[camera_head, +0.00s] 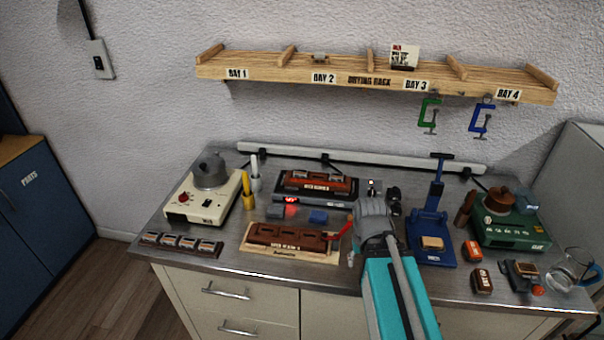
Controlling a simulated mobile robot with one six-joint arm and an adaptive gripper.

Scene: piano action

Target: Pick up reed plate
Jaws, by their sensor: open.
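I cannot tell for certain which piece is the reed plate. A dark strip (181,244) at the front left of the bench carries several small metallic plates. A red-brown reed block (318,185) sits in a dark holder at the back middle, and a brown block (287,237) lies on a pale wooden board in front of it. My gripper (381,196) is over the middle of the bench, right of both blocks, open, with nothing seen in it. My wrist and arm hide part of the bench and most of the fingers.
A cream machine (205,199) stands left. A blue press (431,230), a green machine (511,229) and a glass jug (571,270) stand right. Small blocks lie between.

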